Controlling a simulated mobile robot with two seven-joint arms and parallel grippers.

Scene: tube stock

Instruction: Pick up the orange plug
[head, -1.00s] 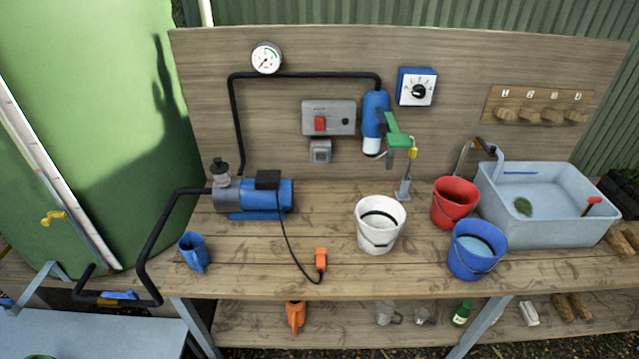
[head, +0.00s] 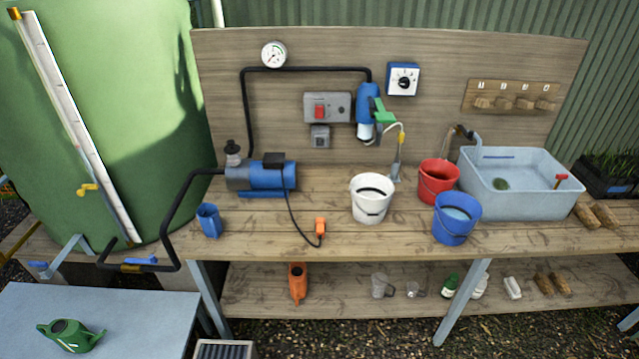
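The orange plug (head: 320,226) sits on the wooden workbench (head: 270,238), near the front edge and left of the white bucket. Its black cable runs back to the blue pump (head: 262,176). A grey socket (head: 320,136) is on the back panel above, under a grey box with a red switch (head: 320,112). Neither of my grippers is in the head view.
White (head: 371,200), red (head: 438,181) and blue (head: 456,218) buckets stand right of the plug, with a grey sink (head: 520,190) beyond. A blue jug (head: 209,220) stands to the left. The bench around the plug is clear. A low table (head: 120,310) is at front left.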

